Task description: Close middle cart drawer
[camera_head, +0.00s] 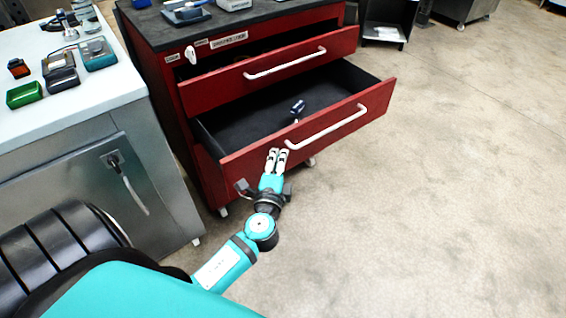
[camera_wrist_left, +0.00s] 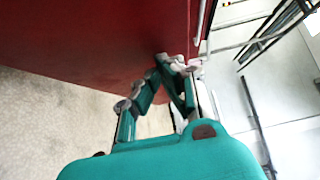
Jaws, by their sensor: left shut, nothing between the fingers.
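The red cart (camera_head: 188,108) stands at the upper middle of the head view. Its middle drawer (camera_head: 372,118) is pulled well out, and its dark inside shows. A white bar handle (camera_head: 326,131) runs along the drawer front. My left gripper (camera_head: 277,158) is shut and empty, with its fingertips at the drawer's red front, just left of the handle. In the left wrist view the shut fingertips (camera_wrist_left: 176,62) lie close against the red front (camera_wrist_left: 85,38). I cannot tell whether they touch it. My right gripper is not in view.
The upper drawer (camera_head: 225,88) is also partly out. A small dark object (camera_head: 298,107) lies in the middle drawer. A metal bench (camera_head: 75,180) with a white top and several devices stands close on the left. The floor (camera_head: 450,200) to the right is clear.

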